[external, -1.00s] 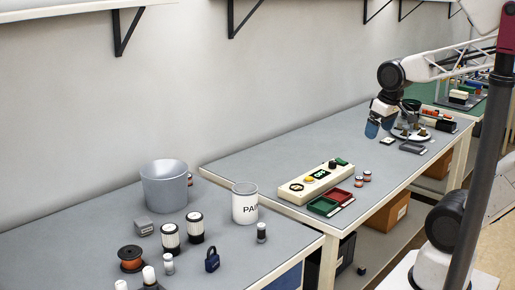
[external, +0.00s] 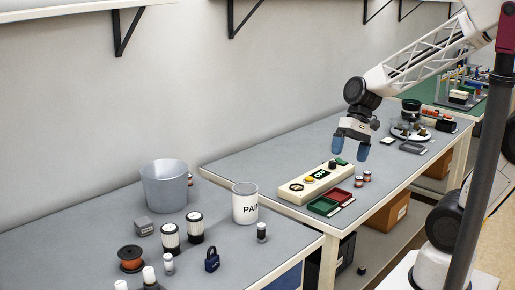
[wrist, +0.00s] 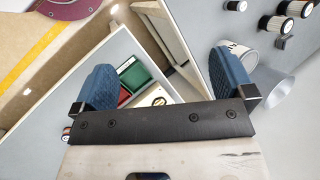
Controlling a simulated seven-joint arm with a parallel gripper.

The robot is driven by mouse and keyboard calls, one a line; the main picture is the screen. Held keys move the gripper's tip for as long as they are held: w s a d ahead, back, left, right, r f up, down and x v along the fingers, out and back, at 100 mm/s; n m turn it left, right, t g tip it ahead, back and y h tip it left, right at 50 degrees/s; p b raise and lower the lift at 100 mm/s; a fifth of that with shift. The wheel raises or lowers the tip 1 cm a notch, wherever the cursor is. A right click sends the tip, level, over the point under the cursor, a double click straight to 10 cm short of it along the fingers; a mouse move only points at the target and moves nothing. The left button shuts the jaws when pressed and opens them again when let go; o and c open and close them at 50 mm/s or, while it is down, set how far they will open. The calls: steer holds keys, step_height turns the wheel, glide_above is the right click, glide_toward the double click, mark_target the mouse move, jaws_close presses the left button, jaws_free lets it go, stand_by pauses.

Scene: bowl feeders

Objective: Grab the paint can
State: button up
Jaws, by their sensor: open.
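The white paint can (external: 245,207), with dark "PA" lettering, stands upright on the near table, close to its right end. In the wrist view the paint can (wrist: 240,52) is partly hidden behind the right blue finger. My gripper (external: 349,149) is open and empty. It hangs above the far table, over the right end of the control box, up and to the right of the can and well apart from it. In the wrist view my gripper's two blue fingers (wrist: 165,82) are spread wide.
A grey bucket (external: 165,186) stands left of the can. A small cylinder (external: 261,232) and a blue padlock (external: 212,259) are nearby, with several black-and-white cylinders. The control box (external: 313,181) and red and green trays (external: 323,206) lie on the far table. A gap separates the tables.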

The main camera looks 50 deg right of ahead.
steer(key=w+a+f+m+g+y, duration=0.1)
steer(key=w+a+f+m+y, duration=0.35)
steer(key=a, duration=0.25)
steer(key=m+t+y, duration=0.7)
steer(key=m+t, duration=0.1)
steer(key=m, duration=0.5)
glide_toward(247, 204)
steer(key=w, duration=0.1)
steer(key=w+f, duration=0.1)
steer(key=w, duration=0.1)
steer(key=shift+d+f, duration=0.25)
steer(key=shift+d, duration=0.1)
steer(key=shift+w+f+m, duration=0.35)
steer(key=shift+f, duration=0.05)
steer(key=shift+a, duration=0.1)
steer(key=shift+x, duration=1.2)
steer(key=shift+x, duration=2.6)
steer(key=shift+c, duration=0.5)
